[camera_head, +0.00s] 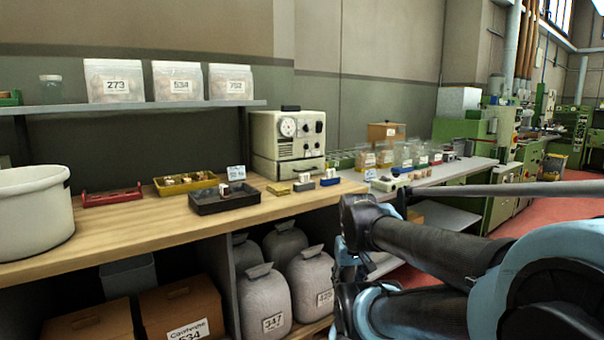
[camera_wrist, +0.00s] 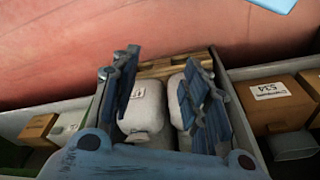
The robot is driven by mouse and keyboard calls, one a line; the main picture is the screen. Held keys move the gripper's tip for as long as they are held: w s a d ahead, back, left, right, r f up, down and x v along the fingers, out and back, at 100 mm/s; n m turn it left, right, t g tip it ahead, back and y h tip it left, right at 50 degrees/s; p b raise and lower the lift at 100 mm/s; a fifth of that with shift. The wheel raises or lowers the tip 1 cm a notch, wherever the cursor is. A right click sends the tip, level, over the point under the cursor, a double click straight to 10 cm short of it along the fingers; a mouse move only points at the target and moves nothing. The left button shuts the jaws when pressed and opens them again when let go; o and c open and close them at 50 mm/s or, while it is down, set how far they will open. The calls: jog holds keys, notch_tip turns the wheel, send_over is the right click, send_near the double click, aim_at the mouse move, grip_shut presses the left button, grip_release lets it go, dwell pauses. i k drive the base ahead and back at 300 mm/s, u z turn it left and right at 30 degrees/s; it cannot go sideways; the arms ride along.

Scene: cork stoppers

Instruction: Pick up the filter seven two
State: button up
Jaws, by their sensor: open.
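I cannot pick out which thing is the filter seven two; no label that I can read names it. Small items lie on the wooden bench (camera_head: 105,232): a black tray (camera_head: 212,208) with a small pale and dark piece in it, a yellow tray (camera_head: 205,184) with several small pieces, and small yellow (camera_head: 278,189), grey (camera_head: 303,186) and blue (camera_head: 329,182) blocks. My gripper (camera_wrist: 158,78) is open and empty in the wrist view, with its blue fingers apart above the lower-shelf sacks. In the head view my arm is at the right, off the bench edge; its fingertips are not clear there.
Grey sacks (camera_head: 265,300) and cardboard boxes (camera_head: 183,307) fill the lower shelf; sacks also show in the wrist view (camera_wrist: 145,110). A white tub (camera_head: 33,215), red rack (camera_head: 112,196) and cream instrument (camera_head: 288,142) stand on the bench. Pouches (camera_head: 172,82) stand on the upper shelf.

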aim_at(303, 179)
jog(key=z, duration=2.65)
jog(key=k, duration=0.6)
jog(key=u, duration=1.9)
